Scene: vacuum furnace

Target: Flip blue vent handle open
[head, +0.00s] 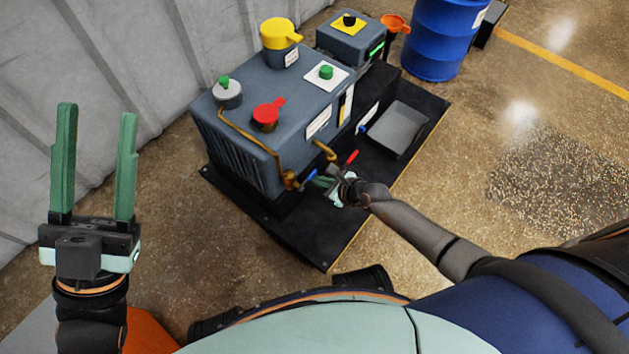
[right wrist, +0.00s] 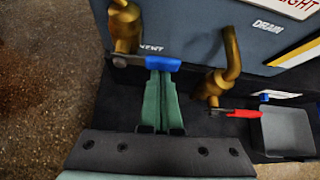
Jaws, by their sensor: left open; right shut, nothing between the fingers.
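The blue vent handle (right wrist: 163,63) sticks out to the right from a brass valve (right wrist: 124,30) in the right wrist view, below a partly hidden VENT label. In the head view the blue handle (head: 309,174) is small, at the machine's lower front. My right gripper (right wrist: 161,74) is shut and empty, its green fingertips at the handle's lower edge. I cannot tell whether they touch it. It also shows in the head view (head: 322,182), partly hidden by its own wrist. My left gripper (head: 97,112) is open and empty, raised at the far left, away from the machine.
A red handle (right wrist: 243,113) on the drain valve is just right of the vent valve. A grey tray (head: 395,130) sits on the black base (head: 340,238). The grey machine (head: 285,110) carries yellow, red and green controls. A blue barrel (head: 440,38) stands behind. Floor at right is clear.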

